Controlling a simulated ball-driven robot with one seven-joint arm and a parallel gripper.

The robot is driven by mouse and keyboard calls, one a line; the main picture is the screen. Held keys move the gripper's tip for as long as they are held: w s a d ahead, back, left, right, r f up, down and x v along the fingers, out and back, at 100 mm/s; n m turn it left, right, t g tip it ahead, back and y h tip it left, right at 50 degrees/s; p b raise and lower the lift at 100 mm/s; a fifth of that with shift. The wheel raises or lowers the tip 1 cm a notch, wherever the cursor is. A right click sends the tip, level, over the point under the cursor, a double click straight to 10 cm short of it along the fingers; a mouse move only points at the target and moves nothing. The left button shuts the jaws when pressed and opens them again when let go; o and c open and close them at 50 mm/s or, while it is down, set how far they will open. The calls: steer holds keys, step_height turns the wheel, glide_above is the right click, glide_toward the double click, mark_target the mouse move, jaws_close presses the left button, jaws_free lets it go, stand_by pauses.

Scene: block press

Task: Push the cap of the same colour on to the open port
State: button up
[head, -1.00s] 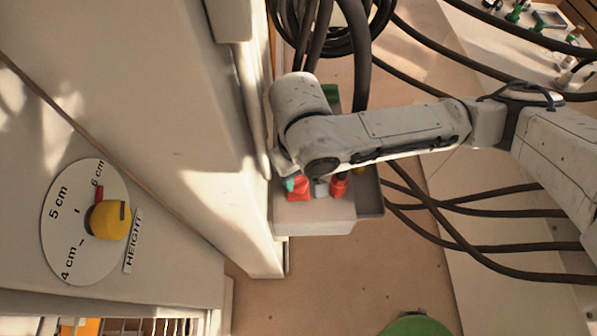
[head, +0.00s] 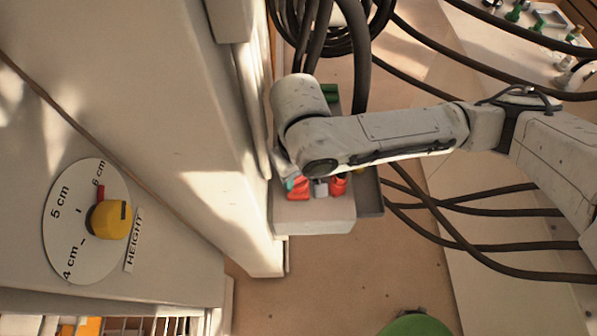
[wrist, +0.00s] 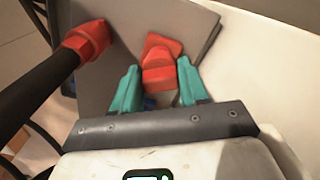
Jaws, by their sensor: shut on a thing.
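In the wrist view my gripper (wrist: 158,70) has its two teal fingers on either side of a red cap (wrist: 161,50), shut on it. In the head view a teal fingertip of my gripper (head: 290,184) shows beside red at the pale box (head: 312,216). In the wrist view a second red piece (wrist: 85,40) sits to the left, joined to a black hose. A little blue shows low between the fingers. The open port cannot be made out; my arm hides much of the box top.
A grey tray edge (head: 369,195) lies right of the box. The pale wall (head: 215,150) stands close on the left. Black hoses (head: 354,50) hang behind and cables run to the right. A height dial (head: 84,221) with a yellow knob is at lower left.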

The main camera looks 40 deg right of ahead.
steer(key=shift+f+b, duration=0.35)
steer(key=shift+f, duration=0.2)
steer(key=o, duration=1.1)
steer(key=shift+o, duration=0.2)
steer(key=shift+r, duration=0.1)
step_height(320, 180, up, 11)
steer(key=shift+f+p, duration=0.2)
steer(key=shift+p, duration=0.1)
